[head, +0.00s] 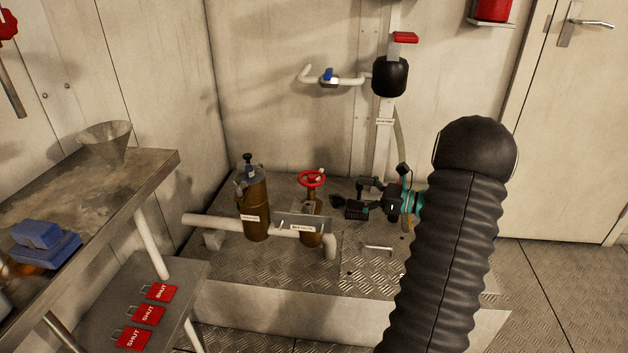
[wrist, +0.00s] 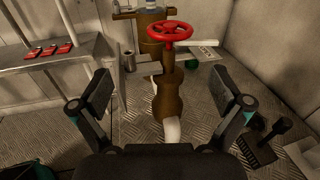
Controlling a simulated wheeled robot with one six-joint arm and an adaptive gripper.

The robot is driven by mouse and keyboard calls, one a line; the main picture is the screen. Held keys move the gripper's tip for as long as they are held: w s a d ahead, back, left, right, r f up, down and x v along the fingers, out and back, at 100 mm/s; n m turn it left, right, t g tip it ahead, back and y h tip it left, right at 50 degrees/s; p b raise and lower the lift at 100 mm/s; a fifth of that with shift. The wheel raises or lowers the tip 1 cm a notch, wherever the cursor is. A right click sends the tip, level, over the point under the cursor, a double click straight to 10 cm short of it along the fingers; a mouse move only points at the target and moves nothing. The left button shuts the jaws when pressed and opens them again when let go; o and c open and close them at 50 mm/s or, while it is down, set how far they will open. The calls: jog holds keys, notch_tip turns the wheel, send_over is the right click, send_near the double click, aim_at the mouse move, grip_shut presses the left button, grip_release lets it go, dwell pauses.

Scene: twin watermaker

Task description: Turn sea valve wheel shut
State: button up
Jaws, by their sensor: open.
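The sea valve has a red handwheel (head: 312,179) on a brown bronze body (head: 311,222), standing upright on the pipe at the middle of the head view. In the wrist view the red wheel (wrist: 169,31) is at upper centre, on top of its brown body (wrist: 168,98). My gripper (wrist: 162,95) is open, with its two fingers spread to the left and right of the valve body in the picture. The wheel is above and beyond the fingertips, and nothing is between the pads that I can see touching them.
A brown strainer (head: 256,205) stands left of the valve on the white pipe (head: 205,221). Red SHUT tags (head: 148,314) lie on a lower shelf at left. A workbench (head: 140,170) holds a funnel (head: 105,139) and blue blocks (head: 45,240).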

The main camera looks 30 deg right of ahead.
aim_at(314, 180)
jog(key=shift+m+t, duration=0.3)
jog(key=shift+t, duration=0.1)
jog(key=x, duration=0.8)
jog(key=d+p+x, duration=0.1)
jog(key=x, duration=0.3)
jog(key=shift+w+a+f, duration=0.25)
jog(key=shift+w+a, duration=0.1)
jog(key=shift+w, duration=0.35)
